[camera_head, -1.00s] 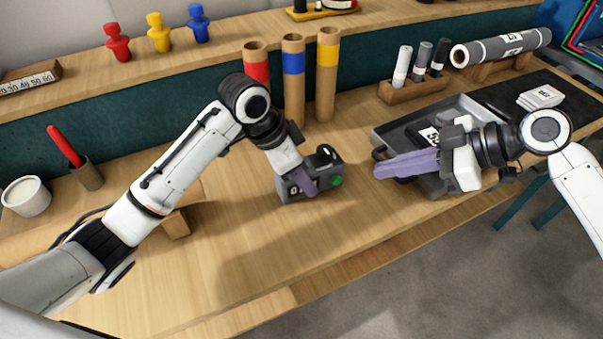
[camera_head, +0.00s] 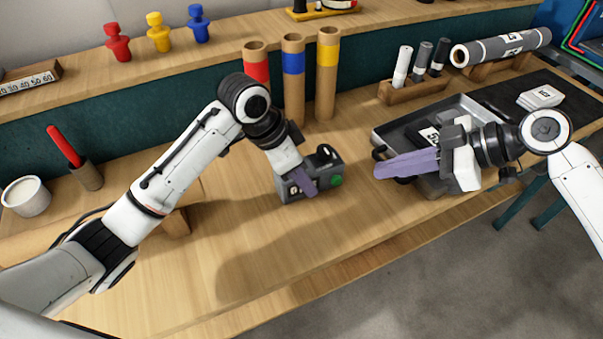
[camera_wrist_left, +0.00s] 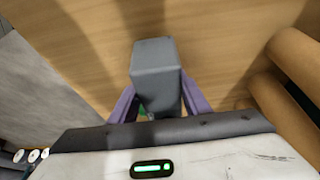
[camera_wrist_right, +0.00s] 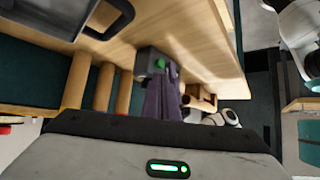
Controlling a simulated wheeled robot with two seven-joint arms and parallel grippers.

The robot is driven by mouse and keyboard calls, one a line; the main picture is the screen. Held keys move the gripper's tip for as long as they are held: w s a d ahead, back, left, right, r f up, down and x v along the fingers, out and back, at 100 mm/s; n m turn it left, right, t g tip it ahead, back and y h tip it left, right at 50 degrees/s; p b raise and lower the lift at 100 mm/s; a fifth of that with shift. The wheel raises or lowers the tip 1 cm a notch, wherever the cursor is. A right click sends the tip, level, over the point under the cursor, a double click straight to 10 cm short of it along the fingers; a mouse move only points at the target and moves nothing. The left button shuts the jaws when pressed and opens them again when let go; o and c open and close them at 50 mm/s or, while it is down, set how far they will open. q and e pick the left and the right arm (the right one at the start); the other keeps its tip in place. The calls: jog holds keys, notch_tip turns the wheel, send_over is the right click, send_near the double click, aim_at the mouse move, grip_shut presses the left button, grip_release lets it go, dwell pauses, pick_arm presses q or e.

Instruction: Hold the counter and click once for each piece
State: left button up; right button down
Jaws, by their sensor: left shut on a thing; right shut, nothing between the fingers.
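The counter (camera_head: 322,180) is a dark grey box with a green round button on its right end and a small display on its front. It also shows in the left wrist view (camera_wrist_left: 154,72) and in the right wrist view (camera_wrist_right: 150,62). My left gripper (camera_head: 306,182) is shut on the counter, with its purple fingers on both sides of the body. My right gripper (camera_head: 378,171) is shut and empty. Its purple fingers point left toward the green button, apart from the counter. They lie in front of the grey tray (camera_head: 470,103), which holds a dark labelled piece (camera_head: 428,134).
Red, blue and yellow banded tubes (camera_head: 293,85) stand behind the counter. A marker rack (camera_head: 413,90) and a grey roll (camera_head: 501,47) are at the back right. A white cup (camera_head: 27,196) is at far left. The front middle of the table is clear.

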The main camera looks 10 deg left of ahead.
aim_at(331, 236)
dwell(0.7)
